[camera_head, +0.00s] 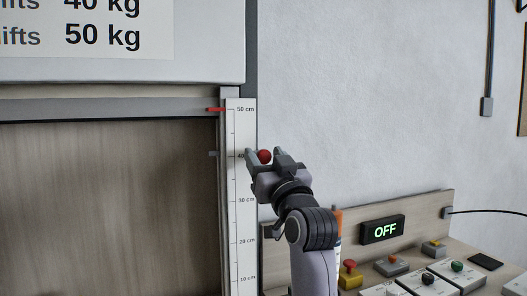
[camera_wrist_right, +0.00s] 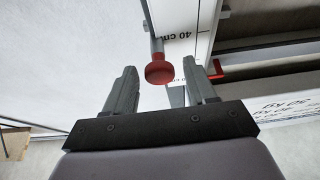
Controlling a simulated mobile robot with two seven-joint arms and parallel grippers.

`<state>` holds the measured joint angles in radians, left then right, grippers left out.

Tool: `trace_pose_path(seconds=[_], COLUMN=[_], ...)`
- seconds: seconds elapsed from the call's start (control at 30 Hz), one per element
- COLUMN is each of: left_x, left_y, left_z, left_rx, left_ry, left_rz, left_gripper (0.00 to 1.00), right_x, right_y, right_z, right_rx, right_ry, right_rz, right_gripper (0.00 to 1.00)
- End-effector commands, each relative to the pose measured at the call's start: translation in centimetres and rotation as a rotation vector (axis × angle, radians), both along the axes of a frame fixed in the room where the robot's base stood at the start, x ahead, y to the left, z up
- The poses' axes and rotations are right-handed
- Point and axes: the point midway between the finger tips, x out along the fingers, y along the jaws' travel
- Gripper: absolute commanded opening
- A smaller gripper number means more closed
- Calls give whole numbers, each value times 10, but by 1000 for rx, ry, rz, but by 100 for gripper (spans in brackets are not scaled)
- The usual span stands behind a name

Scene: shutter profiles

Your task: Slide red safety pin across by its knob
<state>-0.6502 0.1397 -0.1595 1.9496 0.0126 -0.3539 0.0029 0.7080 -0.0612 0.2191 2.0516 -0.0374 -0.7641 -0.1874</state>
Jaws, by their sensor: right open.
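The safety pin's round red knob (camera_head: 265,157) is at the right side of the white scale strip, near the 40 cm height. In the right wrist view the knob (camera_wrist_right: 160,74) sits on the end of a grey rod (camera_wrist_right: 157,46). My right gripper (camera_head: 266,155) is open, with one finger on each side of the knob. In the wrist view the knob is level with the fingertips (camera_wrist_right: 160,68), with a visible gap to each finger. The fingers hide part of the pin and scale in the head view. My left gripper is not in view.
The scale strip (camera_head: 241,190) runs vertically beside the shutter frame, with a red pointer (camera_head: 214,109) at 50 cm. A wooden panel below right carries an OFF display (camera_head: 382,230), switches and a red button (camera_head: 350,265).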

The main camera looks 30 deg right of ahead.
Motion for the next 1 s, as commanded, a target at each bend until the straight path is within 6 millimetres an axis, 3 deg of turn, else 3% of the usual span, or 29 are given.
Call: trace_pose_path(seconds=[0.47, 0.63, 0.87, 1.0], left_x=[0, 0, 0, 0], left_y=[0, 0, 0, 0], left_z=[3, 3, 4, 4], left_rx=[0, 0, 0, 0], left_ry=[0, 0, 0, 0], left_rz=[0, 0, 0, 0], left_gripper=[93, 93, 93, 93], right_x=[11, 11, 11, 7], right_y=[-3, -3, -6, -22], right_z=[4, 5, 5, 4], right_rx=[0, 0, -1, -2], right_ry=[0, 0, -2, -2], right_rz=[0, 0, -1, -4], right_gripper=[56, 0, 0, 0])
